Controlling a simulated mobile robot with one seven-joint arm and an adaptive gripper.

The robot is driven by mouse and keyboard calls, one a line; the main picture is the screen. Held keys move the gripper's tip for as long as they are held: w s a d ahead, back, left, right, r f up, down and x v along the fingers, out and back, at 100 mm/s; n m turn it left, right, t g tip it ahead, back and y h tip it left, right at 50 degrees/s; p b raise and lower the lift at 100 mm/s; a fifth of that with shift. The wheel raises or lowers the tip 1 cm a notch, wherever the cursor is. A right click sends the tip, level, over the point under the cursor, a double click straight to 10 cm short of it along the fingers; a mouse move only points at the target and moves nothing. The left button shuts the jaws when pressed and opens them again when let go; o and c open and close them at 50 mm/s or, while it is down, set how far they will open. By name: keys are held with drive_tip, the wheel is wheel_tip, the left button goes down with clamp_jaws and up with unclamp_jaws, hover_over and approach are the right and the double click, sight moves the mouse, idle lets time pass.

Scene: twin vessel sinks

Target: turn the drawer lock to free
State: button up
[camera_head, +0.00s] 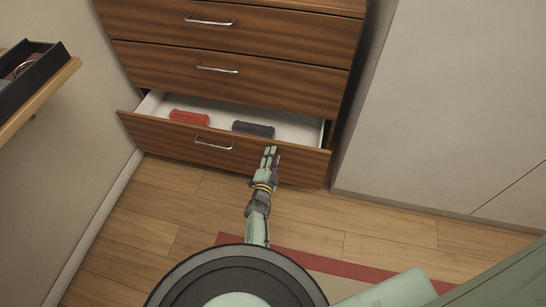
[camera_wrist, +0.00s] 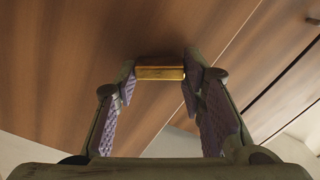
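The drawer lock shows as a small brass bar (camera_wrist: 160,72) on a brown wooden front in the wrist view. My gripper (camera_wrist: 159,74) has one purple-padded fingertip against each end of the bar, shut on it. The bar lies level in the wrist view, at a slant to the drawer edges there. In the head view my gripper (camera_head: 270,151) is at the right part of the bottom drawer's front (camera_head: 180,140). The lock is hidden there behind my fingers. The bottom drawer stands partly open.
A red object (camera_head: 190,117) and a dark grey object (camera_head: 253,129) lie inside the open drawer. Closed drawers with metal handles (camera_head: 217,69) are above. A pale cabinet (camera_head: 440,110) stands right. A shelf with a black tray (camera_head: 35,75) juts out at left.

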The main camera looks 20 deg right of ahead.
drive_tip(key=c, duration=0.6)
drive_tip(key=n, duration=1.2)
drive_tip(key=shift+w+a+r, duration=0.1)
drive_tip(key=shift+a, duration=0.1)
drive_tip(key=shift+n, duration=0.3)
idle(0.4)
drive_tip(key=o, duration=1.2)
drive_tip(key=shift+c, duration=0.2)
